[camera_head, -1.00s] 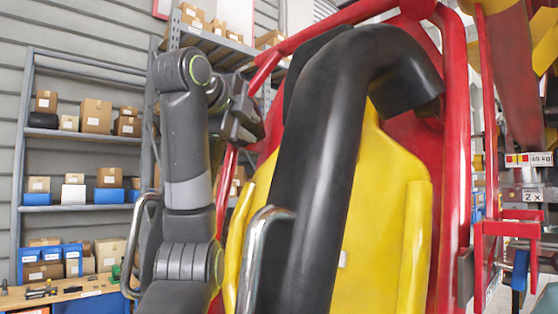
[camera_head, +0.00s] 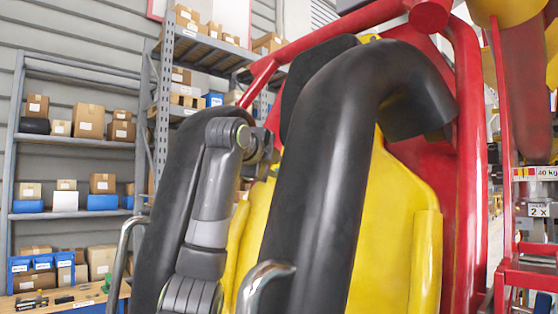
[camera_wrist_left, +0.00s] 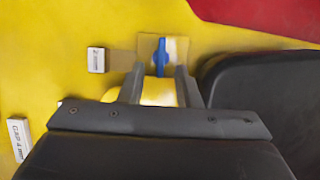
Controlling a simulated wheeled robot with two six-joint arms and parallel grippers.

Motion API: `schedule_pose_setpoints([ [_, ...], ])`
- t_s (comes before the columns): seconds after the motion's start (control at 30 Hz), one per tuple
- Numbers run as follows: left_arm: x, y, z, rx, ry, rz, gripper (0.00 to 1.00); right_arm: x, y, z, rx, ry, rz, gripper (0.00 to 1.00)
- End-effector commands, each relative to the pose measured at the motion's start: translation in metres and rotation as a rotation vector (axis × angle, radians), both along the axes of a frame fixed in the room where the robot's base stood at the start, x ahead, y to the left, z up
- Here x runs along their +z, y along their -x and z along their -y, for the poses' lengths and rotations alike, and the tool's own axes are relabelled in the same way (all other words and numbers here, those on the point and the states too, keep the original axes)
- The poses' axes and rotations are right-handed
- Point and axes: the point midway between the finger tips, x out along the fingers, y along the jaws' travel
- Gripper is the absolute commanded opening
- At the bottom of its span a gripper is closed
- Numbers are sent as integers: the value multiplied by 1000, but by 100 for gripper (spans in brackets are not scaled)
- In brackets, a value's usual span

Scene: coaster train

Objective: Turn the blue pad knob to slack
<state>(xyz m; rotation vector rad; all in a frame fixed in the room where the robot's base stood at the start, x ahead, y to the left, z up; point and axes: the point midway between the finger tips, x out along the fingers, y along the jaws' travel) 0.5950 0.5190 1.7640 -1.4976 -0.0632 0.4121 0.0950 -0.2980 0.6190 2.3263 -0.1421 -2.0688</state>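The blue pad knob (camera_wrist_left: 160,57) is a small upright blue handle on a tan square plate (camera_wrist_left: 179,46), on the yellow seat back (camera_wrist_left: 60,35). It shows in the left wrist view, top centre. My left gripper (camera_wrist_left: 159,78) is open, its two dark fingers apart and pointing toward the knob. The knob appears between and just beyond the fingertips; I cannot tell whether they touch it. In the head view my left gripper (camera_head: 262,150) is by the yellow seat, partly hidden behind the black restraint (camera_head: 330,170). The knob is hidden there. My right gripper is not in view.
A white tag (camera_wrist_left: 97,60) sits left of the knob, and another marked gap (camera_wrist_left: 19,141) is lower left. A black pad (camera_wrist_left: 262,95) is close on the right. Chrome handles (camera_head: 262,275) and the red frame (camera_head: 468,150) surround the seat. Shelves (camera_head: 75,140) stand behind.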

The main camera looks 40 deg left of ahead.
Motion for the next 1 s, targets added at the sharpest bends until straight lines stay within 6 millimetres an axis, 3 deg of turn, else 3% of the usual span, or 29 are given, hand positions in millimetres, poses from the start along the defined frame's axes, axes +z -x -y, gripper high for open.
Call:
schedule_pose_setpoints([
  [0.23,-5,-30,-10,1,0,-1,30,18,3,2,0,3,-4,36],
  [0.63,-9,-36,-12,1,-1,1,30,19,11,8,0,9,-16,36],
  [0.87,-8,-36,-12,1,-1,1,0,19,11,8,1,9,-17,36],
  [1.0,-8,-36,-12,1,-1,1,0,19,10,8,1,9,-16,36],
])
